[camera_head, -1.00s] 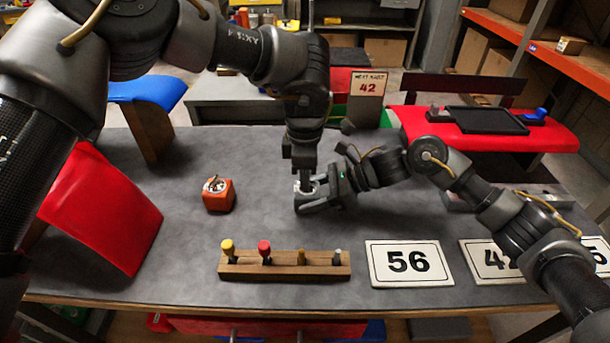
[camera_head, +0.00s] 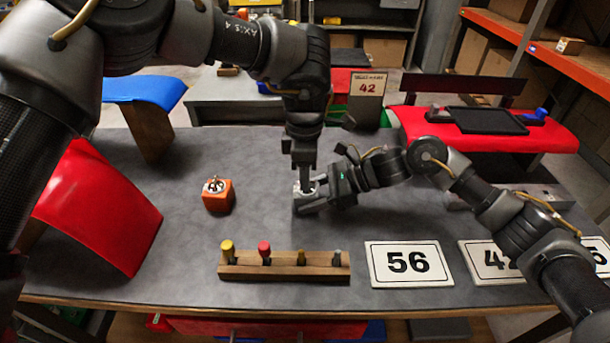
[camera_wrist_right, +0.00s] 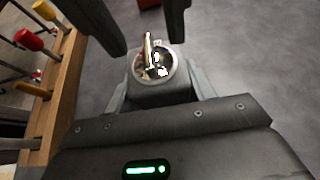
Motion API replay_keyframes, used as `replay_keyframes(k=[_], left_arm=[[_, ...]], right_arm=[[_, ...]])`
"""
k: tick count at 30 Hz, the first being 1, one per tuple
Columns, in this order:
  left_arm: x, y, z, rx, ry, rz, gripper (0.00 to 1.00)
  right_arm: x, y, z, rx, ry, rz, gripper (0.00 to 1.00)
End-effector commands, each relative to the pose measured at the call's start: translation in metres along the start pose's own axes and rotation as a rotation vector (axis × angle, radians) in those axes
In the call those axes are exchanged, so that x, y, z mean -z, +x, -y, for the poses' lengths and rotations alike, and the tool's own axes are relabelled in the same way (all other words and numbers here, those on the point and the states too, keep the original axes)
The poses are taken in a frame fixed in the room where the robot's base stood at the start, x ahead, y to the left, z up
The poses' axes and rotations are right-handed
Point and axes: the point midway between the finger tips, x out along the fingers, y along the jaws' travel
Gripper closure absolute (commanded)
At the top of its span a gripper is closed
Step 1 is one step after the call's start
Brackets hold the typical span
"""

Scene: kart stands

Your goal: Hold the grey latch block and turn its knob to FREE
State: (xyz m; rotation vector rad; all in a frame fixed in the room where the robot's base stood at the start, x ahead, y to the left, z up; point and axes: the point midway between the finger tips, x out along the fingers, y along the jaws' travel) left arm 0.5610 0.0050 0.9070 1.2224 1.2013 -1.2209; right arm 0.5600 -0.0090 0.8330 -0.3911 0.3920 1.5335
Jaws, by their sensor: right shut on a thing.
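The grey latch block (camera_head: 306,207) stands on the grey tabletop, near its middle. My right gripper (camera_wrist_right: 164,92) is shut on it from the right, with a light grey finger on each side. The block's round top dial with its brass lever knob (camera_wrist_right: 148,50) shows in the right wrist view; its marks are too small to read. My left gripper (camera_head: 304,184) points straight down over the block. In the right wrist view its two dark fingers stand apart, one on each side of the knob's upper end, with gaps to it.
An orange block (camera_head: 218,197) with a similar dial stands to the left. A wooden rack (camera_head: 284,266) with several coloured pegs lies in front. A number card 56 (camera_head: 408,263) lies right of it. A red curved panel (camera_head: 98,215) stands at the left.

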Motion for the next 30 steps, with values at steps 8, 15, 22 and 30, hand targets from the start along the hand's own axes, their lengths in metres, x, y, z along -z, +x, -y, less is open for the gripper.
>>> replay_keyframes(k=[8,15,22,30], left_arm=[[0.0,-0.059,-0.001,-0.005,-0.001,0.002,0.69],[0.0,-0.096,0.0,-0.002,0.001,0.001,0.69],[0.0,-0.108,0.0,0.0,0.0,0.001,0.69],[0.0,-0.108,0.0,0.0,0.001,0.001,0.69]], right_arm=[[0.001,0.0,0.0,-0.001,0.002,-0.002,0.58],[0.001,0.0,0.0,-0.001,0.001,-0.002,0.58],[0.001,0.0,0.0,-0.001,0.001,-0.002,0.58],[0.001,0.0,0.0,-0.001,0.001,-0.002,0.58]])
